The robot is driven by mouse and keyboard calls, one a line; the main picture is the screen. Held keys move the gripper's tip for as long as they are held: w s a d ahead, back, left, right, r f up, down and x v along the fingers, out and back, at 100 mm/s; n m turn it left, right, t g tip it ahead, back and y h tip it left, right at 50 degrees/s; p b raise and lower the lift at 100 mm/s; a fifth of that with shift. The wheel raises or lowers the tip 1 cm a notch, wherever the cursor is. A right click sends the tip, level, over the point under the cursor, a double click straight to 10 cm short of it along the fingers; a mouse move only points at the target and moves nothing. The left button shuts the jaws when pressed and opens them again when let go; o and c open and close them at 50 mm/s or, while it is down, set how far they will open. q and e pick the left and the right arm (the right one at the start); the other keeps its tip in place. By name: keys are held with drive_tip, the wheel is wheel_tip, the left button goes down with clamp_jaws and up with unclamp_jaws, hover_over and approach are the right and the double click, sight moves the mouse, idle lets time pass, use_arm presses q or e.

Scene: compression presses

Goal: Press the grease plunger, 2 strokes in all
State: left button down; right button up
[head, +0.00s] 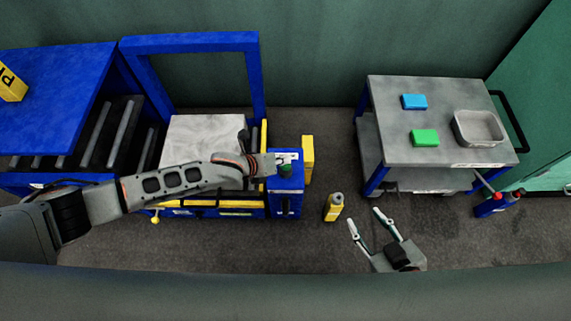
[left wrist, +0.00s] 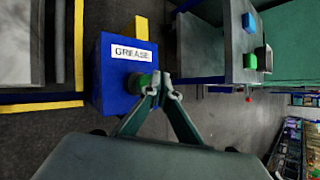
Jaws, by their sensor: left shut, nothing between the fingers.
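The grease unit is a blue box (head: 286,198) with a white GREASE label, right of the press bed. My right gripper (head: 366,219) is open and empty above the floor.
A blue press frame (head: 190,43) stands behind the bed (head: 203,139). A yellow post (head: 307,158) is just right of the grease box. A yellow bottle (head: 333,207) stands on the floor. A grey cart (head: 439,104) holds blue and green blocks and a tray.

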sight(283, 166)
use_arm(q)
drive_tip(key=shift+f, duration=0.1)
wheel_tip(283, 166, up, 2)
drive_tip(key=shift+w+p, duration=0.15)
drive_tip(key=shift+p, duration=0.35)
drive_tip(key=shift+r+p, duration=1.15)
drive_tip(key=shift+r, duration=0.55)
drive_tip(key=shift+f, duration=0.15)
use_arm(e)
wheel_tip(283, 166, up, 6)
drive_tip(key=w+t, duration=0.1)
drive_tip(key=w, duration=0.2)
